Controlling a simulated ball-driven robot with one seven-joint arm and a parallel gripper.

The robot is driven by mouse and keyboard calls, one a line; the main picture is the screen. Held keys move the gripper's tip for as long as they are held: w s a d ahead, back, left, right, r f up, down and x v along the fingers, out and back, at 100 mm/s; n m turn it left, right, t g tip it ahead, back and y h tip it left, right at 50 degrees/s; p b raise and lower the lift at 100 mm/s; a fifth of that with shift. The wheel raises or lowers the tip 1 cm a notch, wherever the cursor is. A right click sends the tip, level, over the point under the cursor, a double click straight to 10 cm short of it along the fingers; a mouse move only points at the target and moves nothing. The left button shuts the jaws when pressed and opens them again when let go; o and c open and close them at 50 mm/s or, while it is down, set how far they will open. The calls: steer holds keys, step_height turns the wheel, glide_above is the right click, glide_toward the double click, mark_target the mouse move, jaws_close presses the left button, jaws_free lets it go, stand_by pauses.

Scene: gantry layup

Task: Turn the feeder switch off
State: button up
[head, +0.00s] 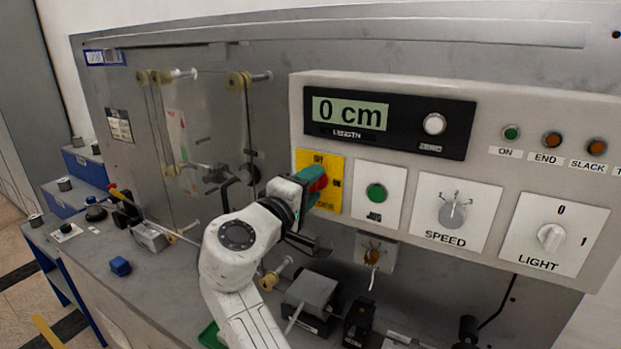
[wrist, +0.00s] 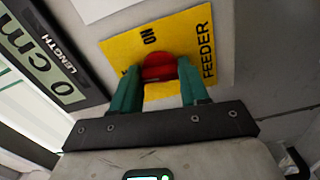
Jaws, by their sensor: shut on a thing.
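The feeder switch is a red knob (head: 318,184) on a yellow plate (head: 333,203) at the left end of the control panel. In the wrist view the red knob (wrist: 158,66) sits between my two green fingers, beside the words ON and FEEDER on the yellow plate (wrist: 190,35). My gripper (head: 312,181) is shut on the knob, with a finger against each side; it also shows in the wrist view (wrist: 158,74). The fingers hide the knob's sides and part of the plate, so I cannot tell which mark it points to.
The length display (head: 347,113) reads 0 cm. A green jog button (head: 376,193), a speed dial (head: 453,210) and a light knob (head: 550,237) lie to the right. A small hanging switch box (head: 374,251) is below. Rollers and fittings stand on the bench beneath my arm.

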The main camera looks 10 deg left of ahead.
steer(key=shift+n+p, duration=0.35)
steer(key=shift+n, duration=0.35)
steer(key=shift+a, duration=0.1)
steer(key=o, duration=1.1)
steer(key=shift+c, duration=0.2)
steer(key=b+v, duration=0.3)
steer(key=v, duration=0.7)
steer(key=shift+s, duration=0.35)
steer(key=shift+a, duration=0.15)
